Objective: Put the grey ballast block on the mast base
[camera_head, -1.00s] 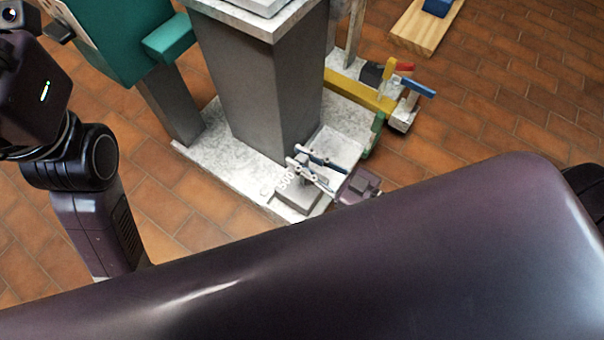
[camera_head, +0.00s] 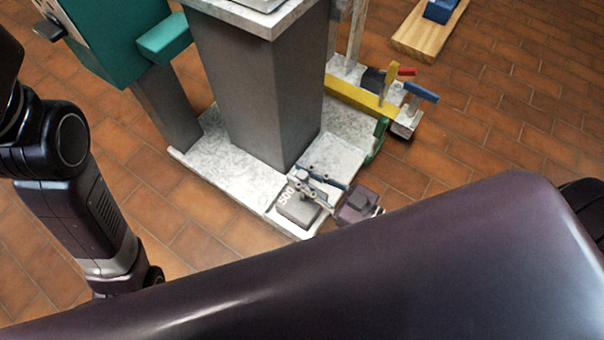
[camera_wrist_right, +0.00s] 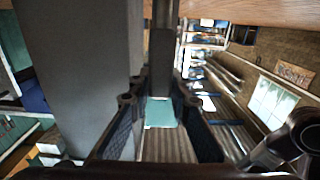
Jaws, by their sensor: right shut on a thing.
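In the right wrist view, my gripper's fingers (camera_wrist_right: 160,105) stand either side of a dark upright piece, with the grey column on the left. My left arm shows at the left edge; its gripper is out of view.
A teal box (camera_head: 120,40) on a grey post stands left of the column. A yellow bar (camera_head: 360,98) with red, yellow and blue handles lies right of it. A wooden board (camera_head: 428,30) with a blue piece is at the back right. Tiled floor is open at right.

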